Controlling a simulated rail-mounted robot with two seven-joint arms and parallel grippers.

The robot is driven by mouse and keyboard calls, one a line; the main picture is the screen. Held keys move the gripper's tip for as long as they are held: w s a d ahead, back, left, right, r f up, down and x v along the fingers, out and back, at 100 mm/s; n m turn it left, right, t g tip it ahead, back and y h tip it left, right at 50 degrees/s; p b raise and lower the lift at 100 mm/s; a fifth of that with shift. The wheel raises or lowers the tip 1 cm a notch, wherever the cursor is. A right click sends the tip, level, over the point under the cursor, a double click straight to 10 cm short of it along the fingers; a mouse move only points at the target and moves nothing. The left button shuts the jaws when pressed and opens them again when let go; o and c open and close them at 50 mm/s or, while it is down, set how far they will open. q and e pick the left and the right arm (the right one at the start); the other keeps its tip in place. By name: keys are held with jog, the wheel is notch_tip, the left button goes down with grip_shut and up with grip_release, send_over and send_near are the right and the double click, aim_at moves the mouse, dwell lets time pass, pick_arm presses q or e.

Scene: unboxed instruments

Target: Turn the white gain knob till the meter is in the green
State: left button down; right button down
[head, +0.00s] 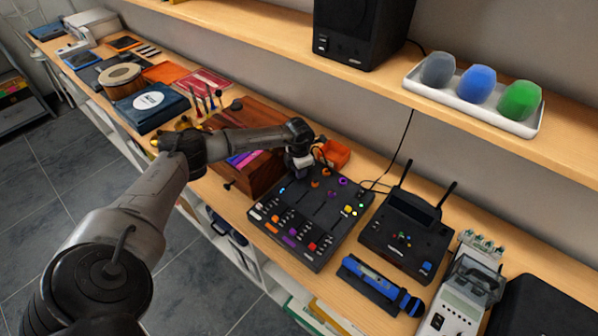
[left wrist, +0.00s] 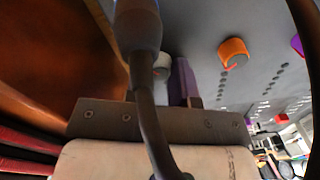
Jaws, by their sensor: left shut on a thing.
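The dark control panel (head: 318,222) lies on the wooden bench, with several coloured knobs and buttons on it. My left gripper (head: 300,163) is at the panel's far left corner, pointing down. In the left wrist view, the white gain knob (left wrist: 163,62) shows between the gripper's fingers, partly hidden by a dark arm part or cable in front. The left gripper is shut on this knob. Small yellow and green lights (head: 352,210) show at the panel's right side. I cannot tell which is the meter or what it reads. My right gripper is not in view.
An orange knob (left wrist: 232,52) sits close to the gripper. A brown wooden case (head: 258,172) stands just left of the panel, and an orange container (head: 336,153) behind it. A black device with two antennas (head: 408,232) stands to the right. A shelf (head: 380,88) runs above.

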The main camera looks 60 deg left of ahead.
pick_arm(q)
jog(key=shift+m+b, duration=0.35)
jog(key=shift+m, duration=0.85)
jog(key=c, duration=1)
grip_release()
jog(key=shift+r, duration=0.1)
notch_tip(320, 180, up, 14)
jog(key=shift+f, duration=0.15)
